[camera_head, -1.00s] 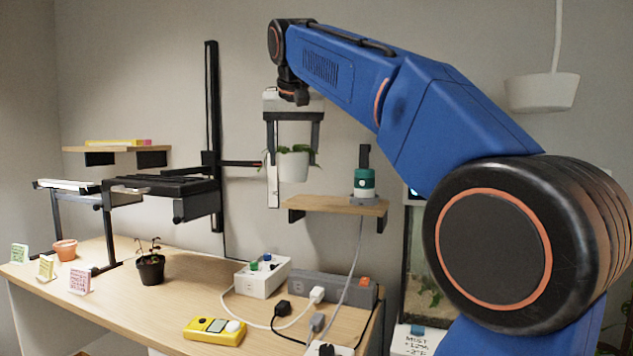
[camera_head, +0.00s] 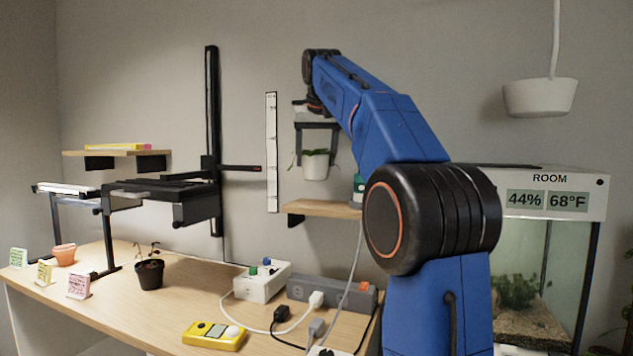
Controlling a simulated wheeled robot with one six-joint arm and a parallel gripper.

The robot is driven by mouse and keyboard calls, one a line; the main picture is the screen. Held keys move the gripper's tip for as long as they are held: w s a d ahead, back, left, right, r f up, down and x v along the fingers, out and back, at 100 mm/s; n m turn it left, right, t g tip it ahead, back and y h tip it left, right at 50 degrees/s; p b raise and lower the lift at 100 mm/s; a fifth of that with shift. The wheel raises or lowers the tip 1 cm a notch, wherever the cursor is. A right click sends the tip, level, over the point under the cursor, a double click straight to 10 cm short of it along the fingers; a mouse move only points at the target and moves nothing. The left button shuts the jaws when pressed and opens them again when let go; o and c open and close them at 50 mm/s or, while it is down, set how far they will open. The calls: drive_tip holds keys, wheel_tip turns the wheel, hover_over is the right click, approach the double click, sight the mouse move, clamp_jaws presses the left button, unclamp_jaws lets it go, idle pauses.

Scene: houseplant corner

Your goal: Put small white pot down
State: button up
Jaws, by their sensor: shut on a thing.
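The small white pot (camera_head: 316,165) with a green trailing plant hangs in my gripper (camera_head: 316,152), high in front of the wall. My gripper's two dark fingers are shut on it from both sides. The pot is upright and in the air, above the small wooden shelf (camera_head: 318,208) in the picture, with a gap between them. Depth between pot and shelf is hard to judge. My arm hides the shelf's right end and most of a teal and white thing (camera_head: 358,188) on it.
A white hanging pot (camera_head: 540,97) is at upper right, a glass tank (camera_head: 540,270) below it. The desk (camera_head: 190,290) bears a black pot (camera_head: 149,273), a terracotta pot (camera_head: 64,254), a yellow meter (camera_head: 214,334), a power strip (camera_head: 330,292) and cables. A white ruler strip (camera_head: 271,150) is on the wall.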

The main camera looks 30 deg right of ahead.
sight(317, 178)
drive_tip(key=shift+f, duration=3)
drive_tip(key=shift+w+d+f, duration=0.1)
drive_tip(key=shift+d+f, duration=0.1)
drive_tip(key=shift+f, duration=0.25)
drive_tip(key=shift+c, duration=0.2)
drive_tip(key=shift+f, duration=0.15)
drive_tip(key=o, duration=1.3)
drive_tip(key=shift+r, duration=0.4)
drive_tip(key=v, duration=1.1)
drive_tip(key=shift+s+a+r, duration=0.15)
drive_tip(key=shift+s, duration=0.05)
